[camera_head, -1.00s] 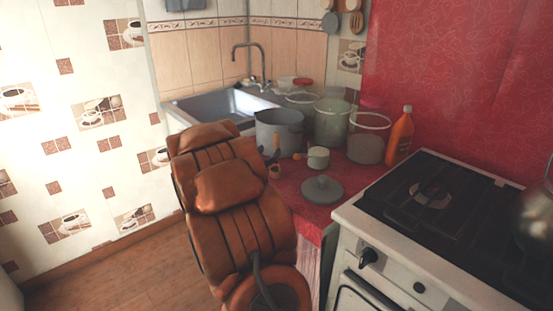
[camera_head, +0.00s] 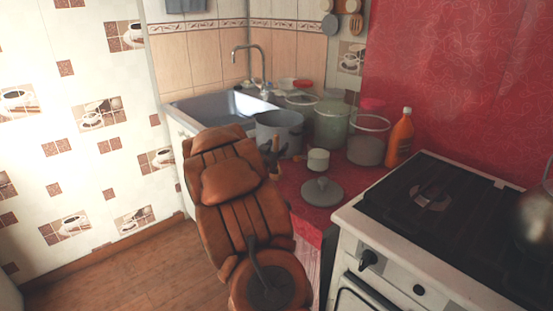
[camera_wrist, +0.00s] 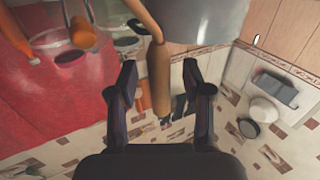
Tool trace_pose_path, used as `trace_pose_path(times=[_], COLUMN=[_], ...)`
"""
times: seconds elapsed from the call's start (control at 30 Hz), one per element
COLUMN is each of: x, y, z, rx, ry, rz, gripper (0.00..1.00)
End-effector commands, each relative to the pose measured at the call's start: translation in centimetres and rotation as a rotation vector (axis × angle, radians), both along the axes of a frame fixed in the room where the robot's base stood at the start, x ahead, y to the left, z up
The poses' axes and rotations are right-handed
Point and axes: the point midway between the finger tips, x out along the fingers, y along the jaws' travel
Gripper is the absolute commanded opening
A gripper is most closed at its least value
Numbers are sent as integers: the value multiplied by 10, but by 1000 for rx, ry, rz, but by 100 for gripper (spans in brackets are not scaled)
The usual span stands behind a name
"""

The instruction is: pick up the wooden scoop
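In the wrist view a light-brown wooden piece, which looks like the wooden scoop (camera_wrist: 159,78), runs upright between the fingers of my gripper (camera_wrist: 160,78). Its thick part lies between the fingers, with a gap visible on each side. A thinner curved part reaches up past the grey pot. My gripper is open; I cannot tell whether the scoop is level with the fingertips or beyond them. In the head view a small wooden piece (camera_head: 275,143) shows in front of the pot (camera_head: 281,128), probably the scoop; my arm hides most of the gripper there.
Glass jars (camera_head: 331,124), a white cup (camera_head: 318,159), a grey lid (camera_head: 322,191) and an orange bottle (camera_head: 400,138) crowd the red counter (camera_head: 290,183). The sink (camera_head: 215,107) is behind to the left. The stove (camera_head: 430,213) stands at the right.

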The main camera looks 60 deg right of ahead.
Motion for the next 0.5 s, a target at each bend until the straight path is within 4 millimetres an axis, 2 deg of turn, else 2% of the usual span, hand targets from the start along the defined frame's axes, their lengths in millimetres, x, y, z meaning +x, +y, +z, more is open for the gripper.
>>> trace_pose_path(times=[0.03,0.4,0.5], x=[0,0,0], y=[0,0,0], z=[0,0,0], rx=[0,0,0], ry=[0,0,0], rz=[0,0,0], gripper=[46,7,0])
